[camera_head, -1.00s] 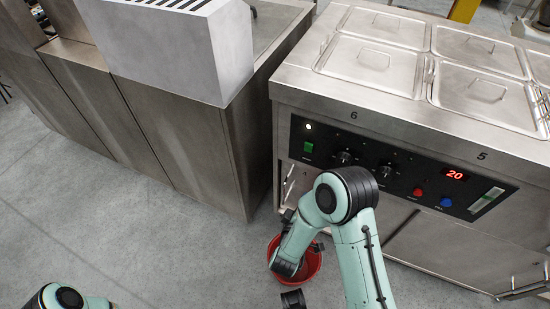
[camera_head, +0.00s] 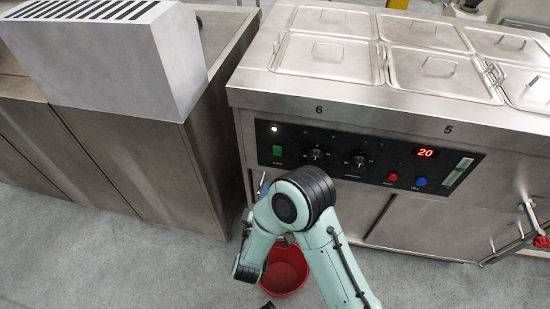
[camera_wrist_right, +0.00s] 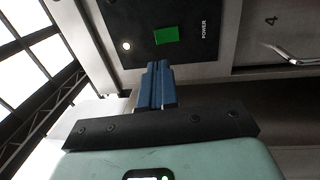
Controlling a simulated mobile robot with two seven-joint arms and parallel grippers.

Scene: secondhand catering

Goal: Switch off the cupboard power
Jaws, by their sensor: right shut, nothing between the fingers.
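The cupboard's black control panel (camera_head: 335,156) is on the front of the steel hot cupboard. Its green power switch (camera_head: 277,151) is at the left end, below a lit white lamp (camera_head: 274,129). In the right wrist view the green switch (camera_wrist_right: 166,35) is beside the word POWER, with the lit lamp (camera_wrist_right: 127,46) to its left. My right gripper (camera_head: 263,186) is mostly hidden behind its own arm; a bit of blue finger shows below the switch. In the wrist view its blue fingers (camera_wrist_right: 155,86) are shut and empty, pointing toward the switch with a visible gap. My left gripper is out of view.
Two dark knobs (camera_head: 316,155), a red button (camera_head: 393,176), a blue button (camera_head: 421,181) and a red display reading 20 (camera_head: 427,153) share the panel. A red bucket (camera_head: 284,279) stands on the floor below. A steel counter (camera_head: 150,165) stands to the left.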

